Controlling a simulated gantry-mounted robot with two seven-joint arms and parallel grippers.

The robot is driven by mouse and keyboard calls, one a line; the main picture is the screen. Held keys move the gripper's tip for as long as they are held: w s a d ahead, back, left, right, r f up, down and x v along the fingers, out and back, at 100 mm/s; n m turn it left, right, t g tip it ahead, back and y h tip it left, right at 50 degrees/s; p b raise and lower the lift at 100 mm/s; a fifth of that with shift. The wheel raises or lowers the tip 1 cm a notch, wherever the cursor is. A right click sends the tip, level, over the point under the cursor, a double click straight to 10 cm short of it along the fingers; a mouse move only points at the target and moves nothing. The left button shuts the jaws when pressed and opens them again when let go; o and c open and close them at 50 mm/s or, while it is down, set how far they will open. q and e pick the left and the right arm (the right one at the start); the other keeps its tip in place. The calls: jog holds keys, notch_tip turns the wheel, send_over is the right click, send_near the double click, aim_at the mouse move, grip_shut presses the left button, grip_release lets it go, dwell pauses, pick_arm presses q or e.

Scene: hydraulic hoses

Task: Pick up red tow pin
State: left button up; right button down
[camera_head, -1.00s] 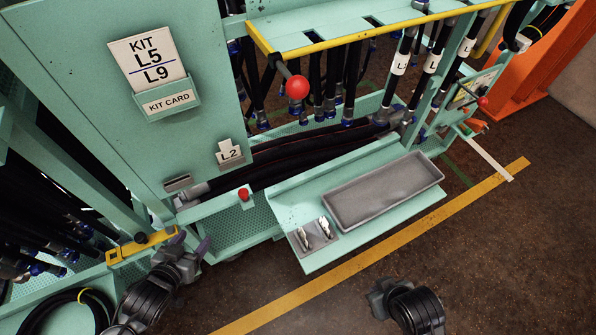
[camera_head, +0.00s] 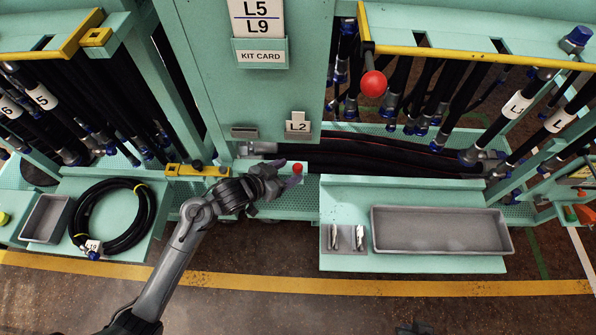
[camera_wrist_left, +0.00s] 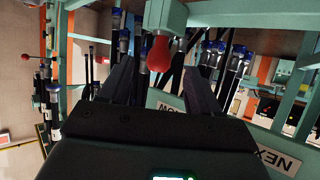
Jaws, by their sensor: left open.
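The red tow pin (camera_head: 298,168) shows its red head at the green ledge below the L2 tag. My left gripper (camera_head: 285,176) is beside it, its purple fingers reaching to it from the left. In the left wrist view the red pin head (camera_wrist_left: 158,52) appears between the two open fingers of the left gripper (camera_wrist_left: 160,80), towards their far ends. I see no firm contact on the pin. Its lower part is hidden. Only a dark sliver of my right arm (camera_head: 414,328) shows at the bottom edge, and its fingers cannot be made out.
Black hoses (camera_head: 390,158) lie behind the ledge. A red ball knob (camera_head: 374,84) hangs from the yellow-edged shelf. A grey tray (camera_head: 440,250) and small metal clips (camera_head: 346,238) are to the right. A coiled hose (camera_head: 82,220) and yellow bracket (camera_head: 196,170) are left.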

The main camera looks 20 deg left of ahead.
aim_at(294, 170)
pick_arm(q)
jog(key=b+x, duration=0.1)
jog(key=x, duration=0.2)
jog(key=shift+w+d+f+b, duration=0.1)
jog(key=shift+w+f+b, duration=0.1)
jog(key=shift+b, duration=0.2)
jog(key=shift+w+d+f, duration=0.15)
jog(key=shift+w+d, duration=0.15)
jog(key=shift+w, duration=0.2)
jog(key=c, duration=1.1)
